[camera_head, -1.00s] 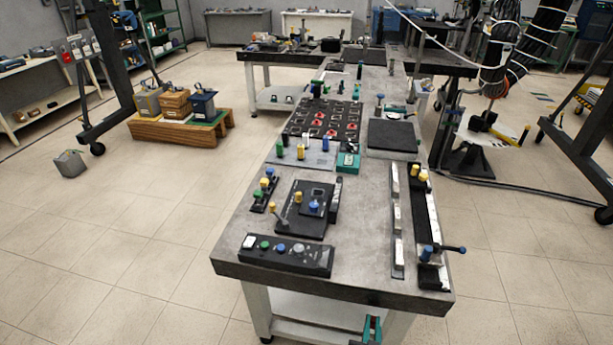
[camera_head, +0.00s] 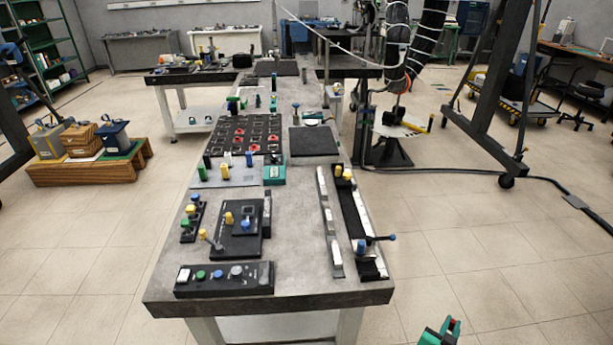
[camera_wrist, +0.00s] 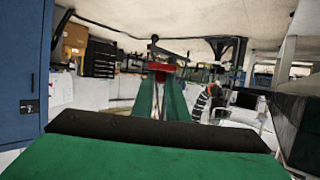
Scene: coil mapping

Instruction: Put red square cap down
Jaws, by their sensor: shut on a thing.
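The red square cap (camera_wrist: 161,67) is at the tips of my gripper's two green fingers in the wrist view. My gripper (camera_wrist: 160,78) is shut on it. In the head view my gripper (camera_head: 447,325) shows small at the bottom edge, right of the workbench's near corner and apart from it, with a bit of red at its tips. The workbench (camera_head: 290,220) carries a black board (camera_head: 222,133) of square places, several of them holding red pieces. The underside of the held cap is hidden.
A black panel with buttons (camera_head: 224,279) and a black rail with a blue-ended lever (camera_head: 372,240) stand near the bench's front. A dark square pad (camera_head: 314,141) lies right of the board. The floor (camera_head: 500,250) right of the bench is mostly clear, with a cable across it.

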